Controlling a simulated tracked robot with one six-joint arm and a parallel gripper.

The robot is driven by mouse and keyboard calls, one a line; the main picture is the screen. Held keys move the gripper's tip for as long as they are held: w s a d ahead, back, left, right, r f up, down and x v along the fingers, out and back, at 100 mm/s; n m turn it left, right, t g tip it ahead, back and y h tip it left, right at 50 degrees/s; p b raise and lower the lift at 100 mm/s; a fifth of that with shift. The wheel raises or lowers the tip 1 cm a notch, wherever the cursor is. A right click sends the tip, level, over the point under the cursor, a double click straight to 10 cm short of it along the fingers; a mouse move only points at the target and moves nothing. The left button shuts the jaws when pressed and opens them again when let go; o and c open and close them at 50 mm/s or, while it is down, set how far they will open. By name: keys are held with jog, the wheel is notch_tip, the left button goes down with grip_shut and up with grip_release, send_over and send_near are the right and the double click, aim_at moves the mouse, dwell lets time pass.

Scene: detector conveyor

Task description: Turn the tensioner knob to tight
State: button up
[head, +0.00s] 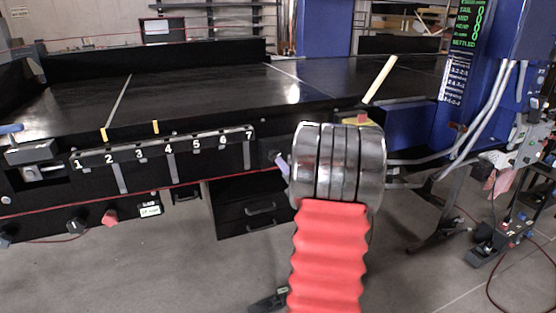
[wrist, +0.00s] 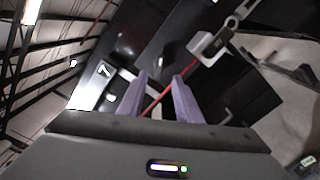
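My gripper shows in the wrist view (wrist: 161,88) as two purple fingers standing apart, with nothing seen between their tips. In the head view, a pale finger (head: 283,166) peeks out left of my arm's silver joint, near the right end of the numbered strip. I cannot tell which part is the tensioner knob. On the lower left front of the conveyor are a black knob (head: 75,225) and a red knob (head: 110,218), both well left of my gripper. A small dark part (head: 273,156) by the finger may be another knob; my arm partly hides that area.
The black conveyor (head: 200,100) spans the back, with a strip numbered 1 to 7 (head: 165,148) on its front. A drawer unit (head: 250,213) stands below. A blue column (head: 450,125) with hoses is at right. Open floor lies in front.

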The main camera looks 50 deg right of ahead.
aim_at(276, 157)
jog(key=x, duration=0.7)
jog(key=shift+w, duration=0.15)
jog(key=shift+c, duration=0.4)
grip_shut()
jog(key=shift+d, duration=0.15)
